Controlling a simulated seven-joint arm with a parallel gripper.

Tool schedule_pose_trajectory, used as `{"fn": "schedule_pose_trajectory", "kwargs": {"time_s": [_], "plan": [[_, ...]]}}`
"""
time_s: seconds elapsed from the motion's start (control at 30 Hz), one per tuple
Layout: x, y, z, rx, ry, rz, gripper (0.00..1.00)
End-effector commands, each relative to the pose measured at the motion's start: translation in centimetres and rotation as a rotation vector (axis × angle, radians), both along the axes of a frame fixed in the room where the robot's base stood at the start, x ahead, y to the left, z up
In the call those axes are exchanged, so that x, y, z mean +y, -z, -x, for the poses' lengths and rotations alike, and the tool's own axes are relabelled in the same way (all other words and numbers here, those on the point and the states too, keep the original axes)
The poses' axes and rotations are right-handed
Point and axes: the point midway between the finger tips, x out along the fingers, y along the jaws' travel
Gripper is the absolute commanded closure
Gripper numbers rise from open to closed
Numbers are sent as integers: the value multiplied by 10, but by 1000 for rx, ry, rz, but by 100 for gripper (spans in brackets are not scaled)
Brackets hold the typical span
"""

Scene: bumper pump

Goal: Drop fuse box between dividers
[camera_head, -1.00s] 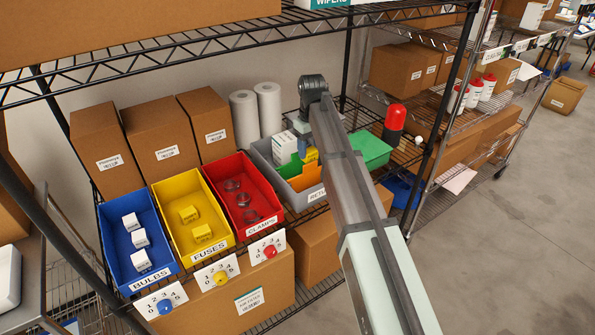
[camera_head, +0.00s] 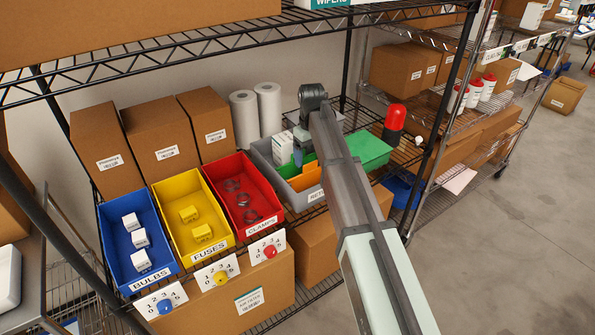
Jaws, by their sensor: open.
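The grey bin (camera_head: 297,201) with a label starting "RET" stands right of the red bin. An orange divider (camera_head: 306,180) and a bit of green divider (camera_head: 288,170) show inside it. A white box (camera_head: 283,147) stands in its back part. My gripper (camera_head: 298,158) is open, pointing down over or in the grey bin; its fingertips are small and partly covered. My arm hides the bin's right part. No fuse box is visible in the grey bin. Two yellow fuse boxes (camera_head: 202,232) lie in the yellow FUSES bin (camera_head: 171,235).
A blue bin (camera_head: 117,262) with white boxes and a red bin (camera_head: 262,192) with clamps stand to the left. A green tray (camera_head: 370,150) and red beacon (camera_head: 394,122) stand right of my arm. Cartons and paper rolls (camera_head: 243,118) stand behind. The upper wire shelf (camera_head: 200,40) hangs above.

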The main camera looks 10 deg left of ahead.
Motion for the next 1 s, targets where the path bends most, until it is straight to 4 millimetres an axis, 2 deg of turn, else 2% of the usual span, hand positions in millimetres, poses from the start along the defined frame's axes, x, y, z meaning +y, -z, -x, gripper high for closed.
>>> {"fn": "schedule_pose_trajectory", "kwargs": {"time_s": [0.2, 0.37, 0.8, 1.0], "plan": [[0, -2, 0, 0, 0, 0, 18], [0, -15, -1, -1, 0, 0, 18], [1, -96, -2, -2, 0, -1, 18], [1, -124, -1, -1, 0, 0, 18]]}}
